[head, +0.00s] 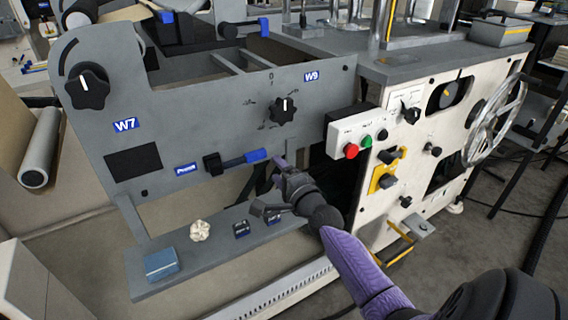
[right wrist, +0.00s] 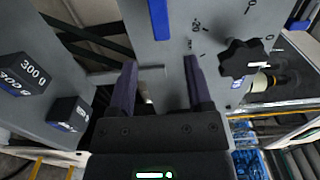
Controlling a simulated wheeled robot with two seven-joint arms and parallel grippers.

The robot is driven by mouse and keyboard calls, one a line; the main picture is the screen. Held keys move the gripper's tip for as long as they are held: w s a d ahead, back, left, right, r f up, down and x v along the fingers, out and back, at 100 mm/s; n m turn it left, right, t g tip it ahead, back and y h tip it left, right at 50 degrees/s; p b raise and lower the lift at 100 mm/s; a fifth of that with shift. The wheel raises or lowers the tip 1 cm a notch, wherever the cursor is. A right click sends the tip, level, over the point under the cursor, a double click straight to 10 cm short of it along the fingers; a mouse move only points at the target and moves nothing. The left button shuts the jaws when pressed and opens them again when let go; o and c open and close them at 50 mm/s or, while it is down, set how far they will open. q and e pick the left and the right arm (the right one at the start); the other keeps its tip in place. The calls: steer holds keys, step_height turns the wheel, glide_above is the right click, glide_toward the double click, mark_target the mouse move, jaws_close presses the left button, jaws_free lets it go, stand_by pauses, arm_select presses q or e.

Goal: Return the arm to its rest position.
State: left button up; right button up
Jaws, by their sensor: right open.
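My right gripper (head: 279,172) reaches in from the lower right on a purple arm, in front of the grey machine panel (head: 215,110). In the right wrist view its two dark purple fingers (right wrist: 160,85) stand apart with nothing held between them. The blue-ended lever (head: 245,159) on the panel is just above and left of the gripper in the head view. Its blue part seems to show at the top of the wrist view (right wrist: 158,18). My left gripper is not in view.
The lower shelf holds a blue box (head: 161,264), a crumpled pale lump (head: 200,230) and dark weights (head: 241,229); one reads 300 g (right wrist: 30,82). A black knob (head: 283,110), a button box (head: 352,132) and a handwheel (head: 495,120) protrude nearby.

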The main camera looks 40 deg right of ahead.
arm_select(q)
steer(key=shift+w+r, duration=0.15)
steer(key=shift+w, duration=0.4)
arm_select(e)
steer(key=shift+v, duration=0.95)
steer(key=shift+f, duration=0.15)
